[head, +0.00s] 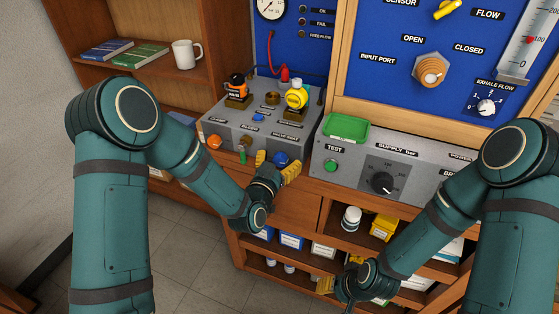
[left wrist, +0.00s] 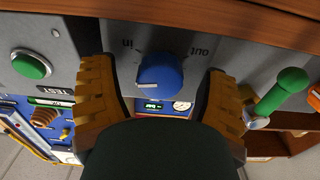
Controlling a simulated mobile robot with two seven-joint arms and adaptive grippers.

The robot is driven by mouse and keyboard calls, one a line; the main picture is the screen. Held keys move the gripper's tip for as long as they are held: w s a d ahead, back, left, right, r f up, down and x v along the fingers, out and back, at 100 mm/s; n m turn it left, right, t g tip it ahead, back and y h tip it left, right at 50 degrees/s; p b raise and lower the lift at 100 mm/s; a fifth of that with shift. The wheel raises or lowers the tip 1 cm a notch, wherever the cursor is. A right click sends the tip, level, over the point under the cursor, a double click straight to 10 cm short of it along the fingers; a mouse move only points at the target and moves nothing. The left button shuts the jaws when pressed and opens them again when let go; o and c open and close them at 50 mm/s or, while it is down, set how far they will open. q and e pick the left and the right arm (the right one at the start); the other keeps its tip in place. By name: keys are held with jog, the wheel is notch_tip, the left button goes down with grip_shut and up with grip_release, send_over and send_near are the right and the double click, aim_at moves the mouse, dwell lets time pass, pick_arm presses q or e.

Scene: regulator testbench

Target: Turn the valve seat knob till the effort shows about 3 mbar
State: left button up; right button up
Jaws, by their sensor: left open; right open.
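The valve seat knob (head: 281,158) is a blue knob on the front of the grey bench unit, under the "VALVE SEAT" label. In the left wrist view the blue knob (left wrist: 160,74) has a white pointer line and "in" and "out" marks around it. My left gripper (head: 277,168) is open, with its yellow fingers on either side of the knob. Gaps show between the fingers and the knob in the left wrist view (left wrist: 162,92). My right gripper (head: 335,288) is low in front of the shelves, apart from the knob. A round gauge (head: 271,6) is cut off at the top; its reading is too small to tell.
A green lever (head: 242,156) and an orange knob (head: 214,142) sit left of the blue knob. A green tray (head: 346,128) and a grey panel with a green TEST button (head: 331,165) stand to the right. Shelves with boxes lie below.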

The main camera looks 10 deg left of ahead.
pick_arm(q)
jog(key=c, duration=1.2)
jog(key=shift+m, duration=1.4)
jog(key=o, duration=1.2)
jog(key=v, duration=0.7)
jog(key=shift+s, duration=0.25)
